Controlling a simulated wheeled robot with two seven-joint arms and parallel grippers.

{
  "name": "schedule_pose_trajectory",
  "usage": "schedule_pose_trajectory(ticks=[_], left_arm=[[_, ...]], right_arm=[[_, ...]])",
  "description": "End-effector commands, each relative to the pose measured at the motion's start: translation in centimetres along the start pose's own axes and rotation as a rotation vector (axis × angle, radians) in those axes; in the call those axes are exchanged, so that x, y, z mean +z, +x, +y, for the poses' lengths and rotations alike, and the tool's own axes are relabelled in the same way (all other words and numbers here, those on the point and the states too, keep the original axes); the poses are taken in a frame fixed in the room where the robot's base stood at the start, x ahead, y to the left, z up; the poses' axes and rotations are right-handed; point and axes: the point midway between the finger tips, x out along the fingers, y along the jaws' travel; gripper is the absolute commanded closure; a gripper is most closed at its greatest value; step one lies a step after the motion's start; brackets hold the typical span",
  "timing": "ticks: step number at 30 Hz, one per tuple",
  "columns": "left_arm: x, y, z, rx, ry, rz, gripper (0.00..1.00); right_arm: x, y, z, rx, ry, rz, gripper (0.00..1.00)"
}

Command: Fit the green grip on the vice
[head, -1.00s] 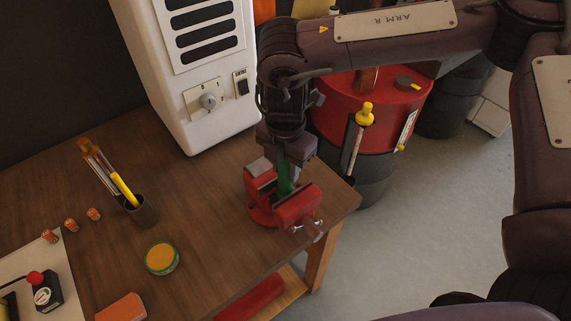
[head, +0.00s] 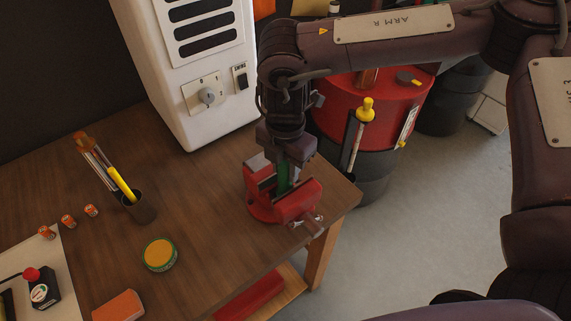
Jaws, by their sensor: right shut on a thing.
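The red vice (head: 295,207) stands on the wooden workbench near its right corner. The green grip (head: 283,177) is upright between the vice's jaws, with its upper part inside my right gripper (head: 285,160). My right gripper points down over the vice and is shut on the green grip. The grip's lower end is hidden by the vice's front jaw, so I cannot tell how deep it sits. My left gripper is not in view.
A cup with brushes (head: 138,207), a round tin (head: 160,254) and an orange block (head: 119,307) are on the workbench (head: 205,220). A white cabinet (head: 205,100) stands behind. A red drum (head: 365,115) stands beyond the right edge.

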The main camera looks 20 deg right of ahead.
Motion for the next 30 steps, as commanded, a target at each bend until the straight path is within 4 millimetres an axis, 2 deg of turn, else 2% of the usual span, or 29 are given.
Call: schedule_pose_trajectory(ticks=[5, 6, 11, 17, 21, 30], left_arm=[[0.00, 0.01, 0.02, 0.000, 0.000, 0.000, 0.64], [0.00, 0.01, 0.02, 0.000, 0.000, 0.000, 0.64], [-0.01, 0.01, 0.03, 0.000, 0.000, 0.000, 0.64], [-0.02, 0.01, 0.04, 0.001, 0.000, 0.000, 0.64], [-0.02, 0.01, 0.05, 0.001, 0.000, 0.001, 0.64], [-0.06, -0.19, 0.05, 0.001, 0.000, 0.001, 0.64]], right_arm=[[0.01, 0.01, 0.01, 0.000, 0.000, 0.000, 0.94], [0.01, 0.01, 0.01, 0.000, 0.000, 0.000, 0.65], [0.01, 0.01, 0.01, 0.000, 0.000, 0.000, 0.45], [0.00, 0.04, -0.01, 0.000, 0.000, 0.000, 0.44], [0.00, 0.04, -0.01, 0.000, 0.000, 0.000, 0.27], [-0.01, -0.20, 0.00, 0.000, 0.000, 0.000, 0.27]])
